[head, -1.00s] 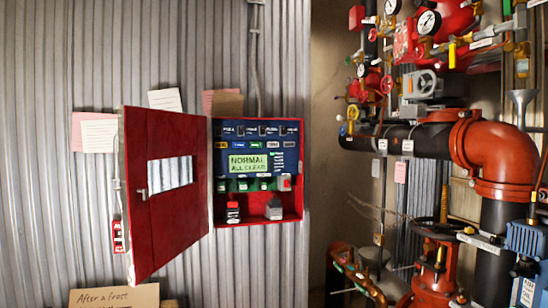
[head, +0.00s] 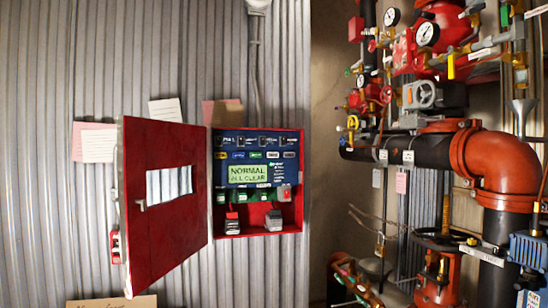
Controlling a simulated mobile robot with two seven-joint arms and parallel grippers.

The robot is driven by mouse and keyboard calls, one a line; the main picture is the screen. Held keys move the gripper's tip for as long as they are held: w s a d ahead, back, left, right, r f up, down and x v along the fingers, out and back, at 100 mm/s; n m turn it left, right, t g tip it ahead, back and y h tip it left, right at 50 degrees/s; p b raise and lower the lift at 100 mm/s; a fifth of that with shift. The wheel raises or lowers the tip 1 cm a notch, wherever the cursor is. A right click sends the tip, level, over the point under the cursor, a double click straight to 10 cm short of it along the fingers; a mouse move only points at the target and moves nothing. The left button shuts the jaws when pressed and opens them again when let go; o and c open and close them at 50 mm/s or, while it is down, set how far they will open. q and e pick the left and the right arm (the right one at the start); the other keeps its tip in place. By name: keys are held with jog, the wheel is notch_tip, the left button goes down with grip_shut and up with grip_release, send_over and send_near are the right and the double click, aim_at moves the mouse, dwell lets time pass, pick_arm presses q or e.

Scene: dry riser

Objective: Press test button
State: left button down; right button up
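A red wall cabinet (head: 303,208) hangs on the corrugated wall with its red door (head: 165,235) swung open to the left. Inside is a blue control panel (head: 232,150) with a lit green display (head: 247,174) reading "NORMAL ALL CLEAR". A row of small switches runs along its top, with small coloured labels below. Green buttons (head: 238,197) sit under the display, and a grey-and-red piece (head: 284,193) is at their right. Which one is the test button cannot be read. Neither of my grippers is in view.
Red and black pipes (head: 500,160) with gauges, valves and a handwheel fill the right side. The open door juts out left of the panel. Paper notes (head: 98,142) are on the wall, and a cardboard sign (head: 115,302) is at the bottom. No obstacle shows directly before the panel.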

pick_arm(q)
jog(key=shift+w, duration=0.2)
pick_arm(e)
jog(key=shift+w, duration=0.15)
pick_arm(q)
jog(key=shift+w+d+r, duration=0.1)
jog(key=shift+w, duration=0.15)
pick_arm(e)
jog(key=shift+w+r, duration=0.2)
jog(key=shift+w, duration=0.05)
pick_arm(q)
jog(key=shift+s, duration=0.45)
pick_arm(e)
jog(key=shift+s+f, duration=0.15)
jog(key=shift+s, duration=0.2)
pick_arm(q)
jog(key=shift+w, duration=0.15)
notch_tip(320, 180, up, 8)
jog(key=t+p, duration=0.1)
jog(key=p, duration=0.8)
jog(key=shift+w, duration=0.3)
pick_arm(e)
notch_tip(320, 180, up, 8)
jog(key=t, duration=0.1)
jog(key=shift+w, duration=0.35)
